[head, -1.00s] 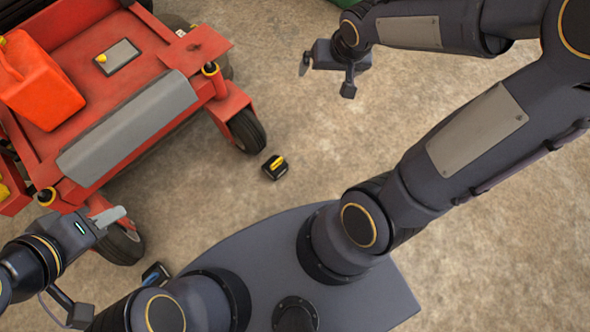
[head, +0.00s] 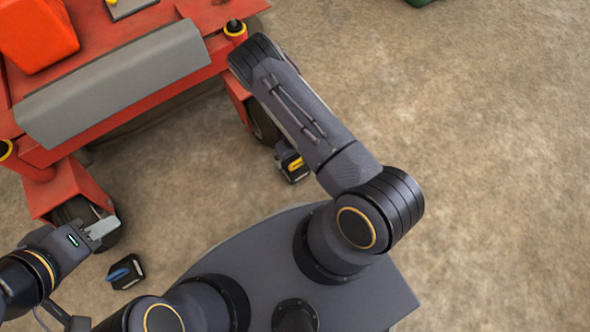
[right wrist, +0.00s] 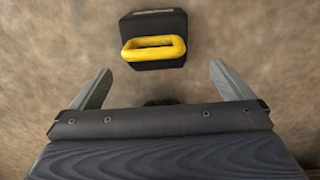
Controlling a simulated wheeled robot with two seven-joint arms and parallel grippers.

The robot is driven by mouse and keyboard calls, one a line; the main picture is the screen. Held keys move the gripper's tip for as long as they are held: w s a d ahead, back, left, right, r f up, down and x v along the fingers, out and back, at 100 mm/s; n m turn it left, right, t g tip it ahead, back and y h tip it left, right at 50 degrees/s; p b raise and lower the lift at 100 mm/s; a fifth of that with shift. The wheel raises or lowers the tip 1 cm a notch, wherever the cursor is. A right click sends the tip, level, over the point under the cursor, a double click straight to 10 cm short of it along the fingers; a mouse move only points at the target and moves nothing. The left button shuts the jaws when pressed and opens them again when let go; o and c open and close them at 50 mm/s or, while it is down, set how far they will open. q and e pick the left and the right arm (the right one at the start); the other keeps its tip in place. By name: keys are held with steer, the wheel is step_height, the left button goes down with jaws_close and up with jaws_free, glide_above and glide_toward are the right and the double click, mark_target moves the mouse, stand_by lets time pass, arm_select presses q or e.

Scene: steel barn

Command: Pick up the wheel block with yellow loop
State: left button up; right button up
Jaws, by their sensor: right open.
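The wheel block with the yellow loop (head: 293,164) is a small black block on the ground beside the mower's front right wheel. My right forearm partly covers it in the head view. In the right wrist view the yellow loop (right wrist: 153,47) lies on the black block, ahead of my right gripper (right wrist: 162,82). The right gripper's two fingers are spread wide with nothing between them; the block is beyond the fingertips.
A second black block with a blue loop (head: 125,272) lies on the ground below my left gripper. The red mower (head: 75,185) with its wheels fills the upper left. The concrete floor (head: 480,150) to the right is clear.

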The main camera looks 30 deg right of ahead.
step_height(320, 180, down, 2)
steer(key=shift+f+b, duration=0.1)
steer(key=shift+b, duration=0.3)
steer(key=f+b, duration=0.2)
steer(key=f, duration=0.1)
steer(key=f+b, duration=0.1)
steer(key=shift+s+d+f, duration=0.15)
steer(key=shift+d, duration=0.15)
steer(key=shift+f, duration=0.4)
steer(key=shift+r, duration=0.1)
steer(key=c, duration=1.2)
